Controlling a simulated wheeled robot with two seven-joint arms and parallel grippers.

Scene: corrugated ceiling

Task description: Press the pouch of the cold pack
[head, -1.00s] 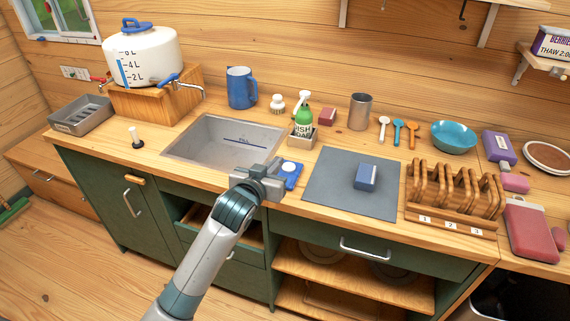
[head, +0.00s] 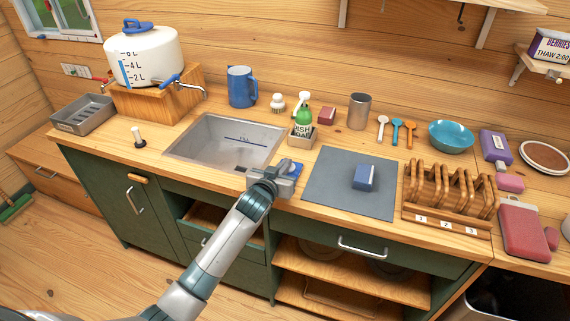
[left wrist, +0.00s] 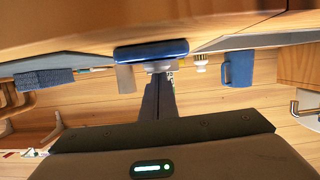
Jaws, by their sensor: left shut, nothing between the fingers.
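The cold pack is a small blue pad (head: 297,168) on the counter between the sink and the grey mat. My left gripper (head: 280,174) covers most of it in the head view, so its pouch is largely hidden. In the left wrist view, which looks upside down, a blue flat pad (left wrist: 150,51) shows edge-on at the counter, just beyond the fingertips (left wrist: 160,72). The left gripper is shut and empty, over or against the pack; I cannot tell whether it touches. My right gripper is not in view.
The sink (head: 195,148) lies left of the gripper. A soap bottle (head: 303,122) in a small holder stands behind. The grey mat (head: 330,190) with a blue block (head: 364,177) and a wooden rack (head: 447,200) lie to the right.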

